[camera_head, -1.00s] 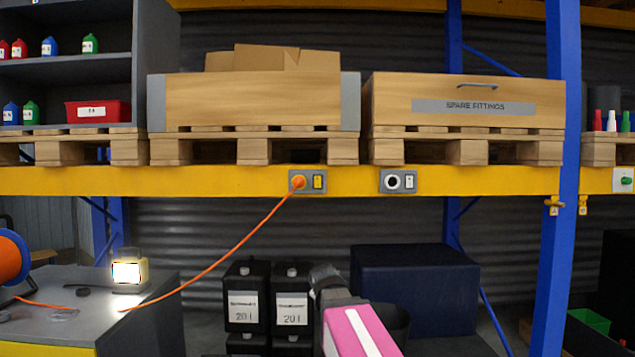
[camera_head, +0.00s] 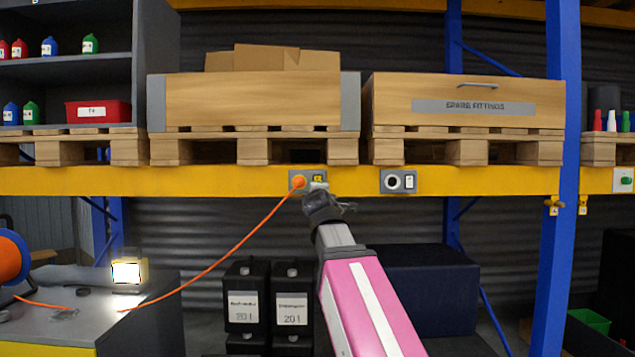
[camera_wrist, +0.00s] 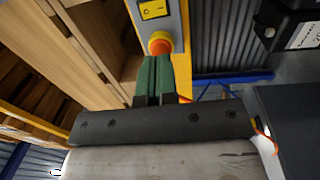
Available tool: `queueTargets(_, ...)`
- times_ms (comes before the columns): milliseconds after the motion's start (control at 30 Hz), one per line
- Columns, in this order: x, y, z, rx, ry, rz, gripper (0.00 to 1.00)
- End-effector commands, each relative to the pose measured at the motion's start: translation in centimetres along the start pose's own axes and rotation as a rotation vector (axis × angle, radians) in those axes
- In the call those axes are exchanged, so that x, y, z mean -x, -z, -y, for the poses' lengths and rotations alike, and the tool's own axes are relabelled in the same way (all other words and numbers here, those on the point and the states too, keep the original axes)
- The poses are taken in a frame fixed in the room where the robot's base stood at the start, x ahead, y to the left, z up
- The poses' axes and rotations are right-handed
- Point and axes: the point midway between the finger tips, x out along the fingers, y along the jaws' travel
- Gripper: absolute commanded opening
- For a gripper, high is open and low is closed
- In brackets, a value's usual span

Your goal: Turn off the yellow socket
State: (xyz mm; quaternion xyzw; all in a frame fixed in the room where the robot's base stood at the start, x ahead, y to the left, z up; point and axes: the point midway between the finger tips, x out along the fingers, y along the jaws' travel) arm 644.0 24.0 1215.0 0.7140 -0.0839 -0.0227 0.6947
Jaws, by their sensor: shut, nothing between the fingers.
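The yellow-switch socket (camera_head: 293,175) is a grey plate on the yellow beam, with an orange plug (camera_head: 298,182) in its left half. Its yellow rocker switch (camera_head: 318,178) shows only at the top; my gripper (camera_head: 319,187) covers the lower part. In the wrist view the yellow switch (camera_wrist: 153,9) is at the top edge, with the orange plug (camera_wrist: 160,45) below it. My gripper (camera_wrist: 157,60) is shut and empty, its green fingers together. The fingertips overlap the plug's lower edge in that view; I cannot tell whether they touch anything.
A second socket (camera_head: 398,182) with a white switch sits to the right on the beam. An orange cable (camera_head: 220,261) runs from the plug down to the bench, where a lamp (camera_head: 127,271) is lit. Pallets (camera_head: 255,150) rest above the beam. Black canisters (camera_head: 246,300) stand below.

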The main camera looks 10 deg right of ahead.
Motion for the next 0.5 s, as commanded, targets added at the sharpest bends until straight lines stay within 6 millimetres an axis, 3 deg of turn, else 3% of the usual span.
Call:
queueTargets(167, 0.4, 0.2, -1.7, 0.032, -0.036, -0.006, 0.0)
queueTargets(500, 0.4, 0.2, -1.8, 0.034, -0.039, -0.007, 0.0)
